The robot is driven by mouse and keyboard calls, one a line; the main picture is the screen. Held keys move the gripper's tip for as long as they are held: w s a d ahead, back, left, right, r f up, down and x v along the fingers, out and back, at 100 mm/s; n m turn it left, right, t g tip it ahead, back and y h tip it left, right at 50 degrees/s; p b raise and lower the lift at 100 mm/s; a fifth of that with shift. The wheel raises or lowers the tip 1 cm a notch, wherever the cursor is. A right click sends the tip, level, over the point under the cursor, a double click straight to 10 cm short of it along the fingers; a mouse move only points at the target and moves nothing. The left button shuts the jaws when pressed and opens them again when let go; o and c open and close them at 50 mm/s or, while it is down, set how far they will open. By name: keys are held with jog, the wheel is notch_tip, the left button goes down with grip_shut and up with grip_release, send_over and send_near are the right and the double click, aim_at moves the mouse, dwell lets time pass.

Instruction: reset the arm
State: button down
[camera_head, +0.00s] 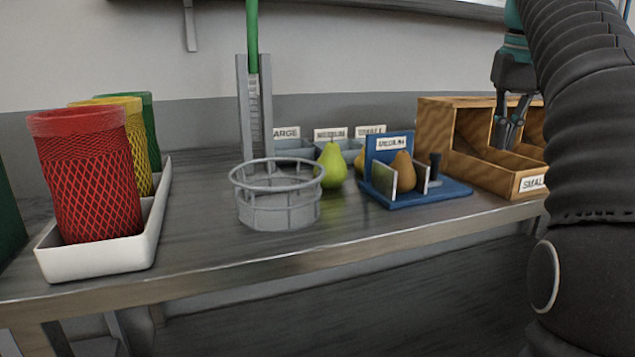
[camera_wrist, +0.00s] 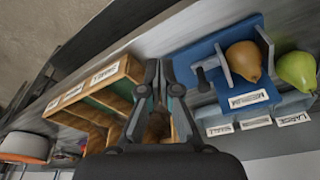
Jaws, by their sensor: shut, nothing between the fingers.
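My gripper (camera_head: 510,146) is shut and empty. In the head view it hangs over the wooden divided box (camera_head: 475,178) at the right. In the wrist view my gripper (camera_wrist: 158,68) shows from behind, in front of the wooden box (camera_wrist: 85,112). A brown patch shows behind the fingers there; I cannot tell what it is. My dark arm covers the right side of the head view and hides part of the box.
A blue stand (camera_head: 420,192) labelled MEDIUM holds a brown pear (camera_head: 402,172). A green pear (camera_head: 332,166) stands beside a grey wire basket (camera_head: 278,208). Red (camera_head: 88,180), yellow and green mesh cups stand in a white tray (camera_head: 105,262). Labelled grey bins (camera_head: 293,152) stand behind.

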jog(key=s+a+f+t, duration=0.1)
jog(key=s+a+f, duration=0.3)
jog(key=s+f, duration=0.3)
jog(key=s+a+f+n+t, duration=0.1)
jog(key=s+a+f, duration=0.4)
jog(key=f, duration=0.9)
jog(key=s+a+f+n+t, duration=0.1)
jog(key=s+a+f, duration=0.4)
jog(key=s+f, duration=0.4)
notch_tip(320, 180, down, 3)
jog(key=shift+r, duration=0.15)
dwell(1.5)
